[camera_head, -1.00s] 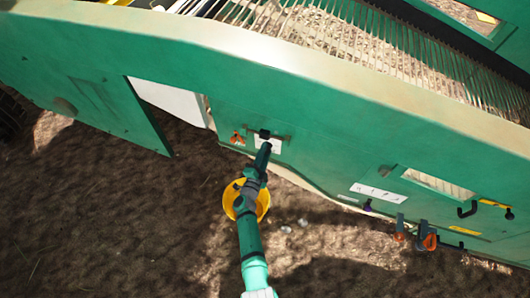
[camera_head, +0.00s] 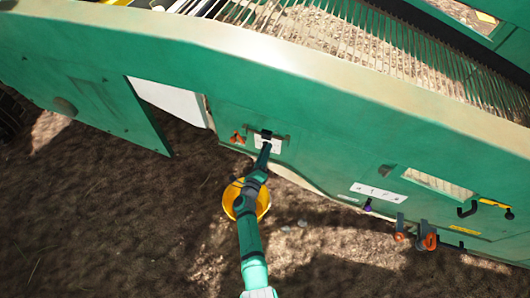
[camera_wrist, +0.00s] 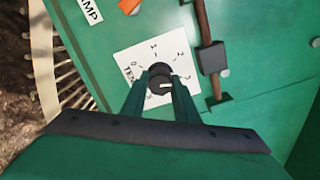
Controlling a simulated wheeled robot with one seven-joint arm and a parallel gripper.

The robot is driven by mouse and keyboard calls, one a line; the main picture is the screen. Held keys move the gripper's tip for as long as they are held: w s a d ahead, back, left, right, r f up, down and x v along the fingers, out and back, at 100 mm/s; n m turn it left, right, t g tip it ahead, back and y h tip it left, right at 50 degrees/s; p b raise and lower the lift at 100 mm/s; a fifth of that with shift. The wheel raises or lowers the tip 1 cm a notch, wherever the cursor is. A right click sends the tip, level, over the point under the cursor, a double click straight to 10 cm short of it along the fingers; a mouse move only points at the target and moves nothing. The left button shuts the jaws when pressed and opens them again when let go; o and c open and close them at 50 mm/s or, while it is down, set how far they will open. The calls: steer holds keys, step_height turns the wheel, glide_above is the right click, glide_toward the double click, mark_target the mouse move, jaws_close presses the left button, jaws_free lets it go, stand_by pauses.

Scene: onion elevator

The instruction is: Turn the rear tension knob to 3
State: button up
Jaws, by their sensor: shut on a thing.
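The black tension knob (camera_wrist: 160,78) sits in the middle of a white dial plate (camera_wrist: 128,62) on the green panel. The plate carries the numbers 0, 1, 2 and 3 around the knob and a partly hidden label starting "TEN". My gripper (camera_wrist: 160,86) is shut on the knob, one finger on each side. A pale mark on the knob points to the right, close to the 3 side; its exact reading is hard to tell. In the head view the plate (camera_head: 269,147) shows at the tip of my gripper (camera_head: 265,146), and the knob is hidden.
A dark block (camera_wrist: 213,58) on a brown rod stands right of the dial. An orange part (camera_head: 238,138) is left of it. A yellow bucket-like object (camera_head: 262,203) lies under my arm. Orange handles (camera_head: 429,241) stick out farther right. Bare soil lies in front.

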steer(key=shift+m, duration=1.1)
steer(key=o, duration=1.1)
steer(key=shift+c, duration=0.2)
steer(key=shift+s, duration=0.1)
steer(key=v, duration=1)
steer(key=shift+s, duration=0.3)
steer(key=shift+s+a, duration=0.1)
